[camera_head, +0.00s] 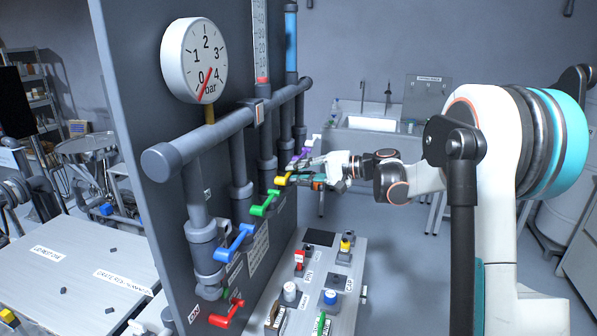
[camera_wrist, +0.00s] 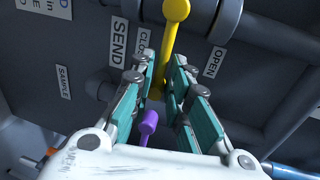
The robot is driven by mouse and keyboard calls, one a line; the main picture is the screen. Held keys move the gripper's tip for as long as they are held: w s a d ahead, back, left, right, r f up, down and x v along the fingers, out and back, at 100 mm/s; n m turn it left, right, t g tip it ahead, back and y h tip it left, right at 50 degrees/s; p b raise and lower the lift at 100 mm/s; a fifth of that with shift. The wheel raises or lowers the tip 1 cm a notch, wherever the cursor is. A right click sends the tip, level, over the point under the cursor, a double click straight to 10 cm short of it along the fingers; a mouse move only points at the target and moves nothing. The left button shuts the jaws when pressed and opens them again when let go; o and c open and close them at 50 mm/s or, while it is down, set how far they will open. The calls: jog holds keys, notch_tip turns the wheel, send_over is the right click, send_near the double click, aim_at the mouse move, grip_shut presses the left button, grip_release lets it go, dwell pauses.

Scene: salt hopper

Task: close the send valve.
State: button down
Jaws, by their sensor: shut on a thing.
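The yellow valve lever (camera_head: 284,180) sits on the pipe panel, beyond the green lever. In the wrist view the yellow lever (camera_wrist: 174,40) runs down from its round pivot at the top to between my fingers. A SEND label (camera_wrist: 118,42) is to its left, with a partly covered CLOSE label (camera_wrist: 142,42) nearer and an OPEN label (camera_wrist: 214,62) to its right. My gripper (camera_wrist: 165,72) is shut on the yellow lever; it also shows in the head view (camera_head: 312,178). The lever's free end is partly hidden by the fingers.
A purple lever (camera_head: 301,153) is just beyond; it shows below my fingers in the wrist view (camera_wrist: 148,127). Green (camera_head: 264,204), blue (camera_head: 234,243) and red (camera_head: 227,315) levers are nearer. A pressure gauge (camera_head: 195,60) is above. A control box (camera_head: 318,275) with buttons stands below.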

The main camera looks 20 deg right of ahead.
jog(key=c, duration=1.7)
grip_release()
jog(key=shift+f, duration=0.1)
jog(key=shift+d, duration=0.1)
jog(key=v, duration=1.2)
jog(key=shift+w, duration=0.1)
